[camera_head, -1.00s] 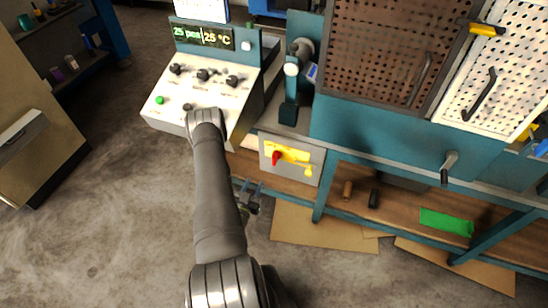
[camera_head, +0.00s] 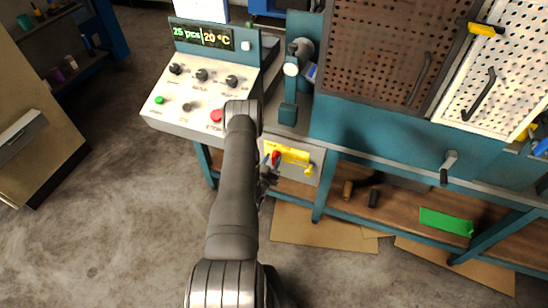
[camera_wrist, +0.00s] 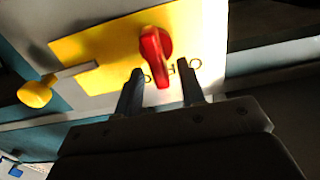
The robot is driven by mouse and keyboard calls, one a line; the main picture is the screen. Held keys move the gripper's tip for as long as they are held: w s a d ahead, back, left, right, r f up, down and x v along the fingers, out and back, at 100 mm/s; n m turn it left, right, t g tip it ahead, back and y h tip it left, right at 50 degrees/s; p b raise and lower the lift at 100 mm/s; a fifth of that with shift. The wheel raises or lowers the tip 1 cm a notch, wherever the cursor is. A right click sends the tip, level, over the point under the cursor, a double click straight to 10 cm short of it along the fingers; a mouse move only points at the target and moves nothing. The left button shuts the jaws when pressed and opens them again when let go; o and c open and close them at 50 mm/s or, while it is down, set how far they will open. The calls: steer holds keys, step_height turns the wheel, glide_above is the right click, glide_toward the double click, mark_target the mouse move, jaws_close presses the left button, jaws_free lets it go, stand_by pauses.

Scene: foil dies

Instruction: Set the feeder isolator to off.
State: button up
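The feeder isolator is a red handle (camera_head: 276,157) on a yellow plate (camera_head: 291,153), fixed to a pale box under the bench. In the wrist view the red handle (camera_wrist: 155,50) stands out from the yellow plate (camera_wrist: 105,47), its narrow end toward my gripper. Dark letters on the plate show beside that end, partly covered. My gripper (camera_wrist: 160,80) is open, its two fingers apart on either side of the handle's near end. I cannot tell whether either finger touches it. In the head view my gripper (camera_head: 268,172) is at the box's left side, partly hidden by my arm.
A yellow-knobbed lever (camera_head: 308,171) is on the same box, right of the handle; it also shows in the wrist view (camera_wrist: 36,92). The control console (camera_head: 178,117) with a red button (camera_head: 216,115) is above left. A crank handle (camera_head: 449,166) is at the right. Open floor lies left.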

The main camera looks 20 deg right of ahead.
steer(key=shift+x, duration=1.05)
steer(key=shift+a, duration=0.1)
jaws_close()
